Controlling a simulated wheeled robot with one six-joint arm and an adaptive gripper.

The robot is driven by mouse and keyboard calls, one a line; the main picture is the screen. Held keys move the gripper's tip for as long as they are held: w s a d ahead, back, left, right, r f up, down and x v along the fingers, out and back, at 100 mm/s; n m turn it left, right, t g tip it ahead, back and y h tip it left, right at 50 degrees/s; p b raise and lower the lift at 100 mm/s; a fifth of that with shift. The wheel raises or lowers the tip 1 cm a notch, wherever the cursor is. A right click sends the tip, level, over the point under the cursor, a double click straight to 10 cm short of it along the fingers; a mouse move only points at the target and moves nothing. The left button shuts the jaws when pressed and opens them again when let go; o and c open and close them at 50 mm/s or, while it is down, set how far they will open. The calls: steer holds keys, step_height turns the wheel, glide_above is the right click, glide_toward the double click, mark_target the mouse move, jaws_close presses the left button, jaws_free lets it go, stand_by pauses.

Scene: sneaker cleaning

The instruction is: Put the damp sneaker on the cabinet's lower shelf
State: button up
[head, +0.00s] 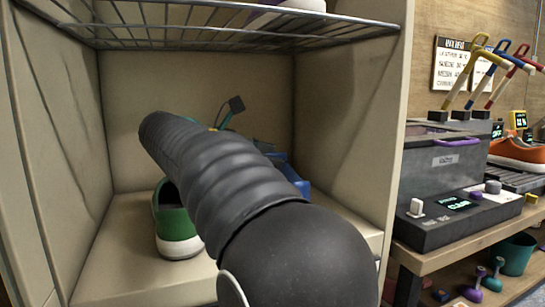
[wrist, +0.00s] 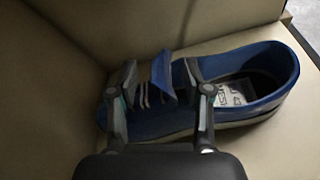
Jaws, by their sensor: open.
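In the head view the gripper is mostly hidden by my arm. No dampness can be made out on the sneaker.
A green sneaker (head: 174,222) stands on the same shelf, left of my arm. A wire rack (head: 200,38) spans above, with a white-soled shoe (head: 292,5) on it. Cabinet walls close in on both sides. Right of it is a bench with a grey machine (head: 445,165) and an orange sneaker (head: 515,153).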

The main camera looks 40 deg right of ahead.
steer(key=v, duration=0.6)
steer(key=shift+a, duration=0.1)
